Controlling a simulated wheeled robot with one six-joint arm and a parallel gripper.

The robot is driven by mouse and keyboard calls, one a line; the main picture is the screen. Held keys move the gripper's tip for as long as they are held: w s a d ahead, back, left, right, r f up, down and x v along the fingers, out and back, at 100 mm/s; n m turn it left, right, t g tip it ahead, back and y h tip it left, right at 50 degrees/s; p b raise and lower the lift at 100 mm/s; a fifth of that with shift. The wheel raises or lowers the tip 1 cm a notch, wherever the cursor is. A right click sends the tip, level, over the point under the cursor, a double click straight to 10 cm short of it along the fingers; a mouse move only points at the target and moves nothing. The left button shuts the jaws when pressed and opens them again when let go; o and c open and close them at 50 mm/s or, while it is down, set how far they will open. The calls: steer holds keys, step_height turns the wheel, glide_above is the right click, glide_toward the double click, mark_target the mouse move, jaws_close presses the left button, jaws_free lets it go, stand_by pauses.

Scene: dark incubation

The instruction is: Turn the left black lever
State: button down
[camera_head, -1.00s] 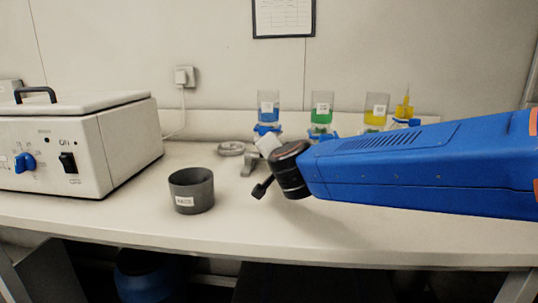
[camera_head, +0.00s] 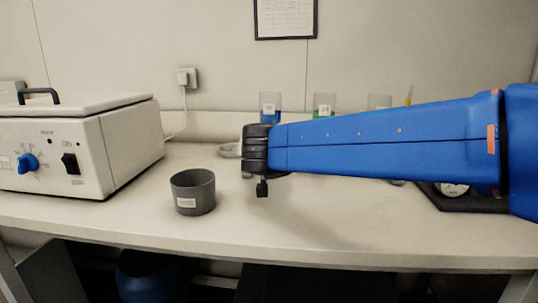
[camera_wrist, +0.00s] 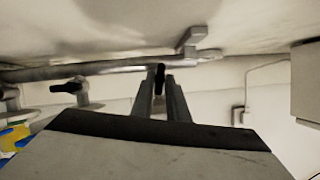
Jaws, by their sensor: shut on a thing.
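In the wrist view, which looks upside down, my gripper (camera_wrist: 160,86) has its two grey fingers shut on a small black lever (camera_wrist: 159,74) beside a metal pipe (camera_wrist: 105,68). A second black lever (camera_wrist: 68,88) stands farther left in that view, apart from the fingers. In the head view my dark wrist hides the fingers and both levers.
A grey labelled cup (camera_head: 193,193) stands on the bench, left of my wrist. A white box-shaped device (camera_head: 75,150) with a blue knob is at the left. Beakers with blue (camera_head: 270,107) and green (camera_head: 324,105) liquid stand behind my arm. The bench front is clear.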

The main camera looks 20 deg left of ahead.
steer(key=shift+a+r+n+h, duration=0.1)
steer(key=shift+a+n+h, duration=0.05)
steer(key=shift+n+h, duration=0.55)
steer(key=c, duration=1.8)
jaws_free()
steer(key=shift+w, duration=0.1)
steer(key=v, duration=1.7)
steer(key=shift+s+f, duration=0.25)
steer(key=shift+s, duration=0.05)
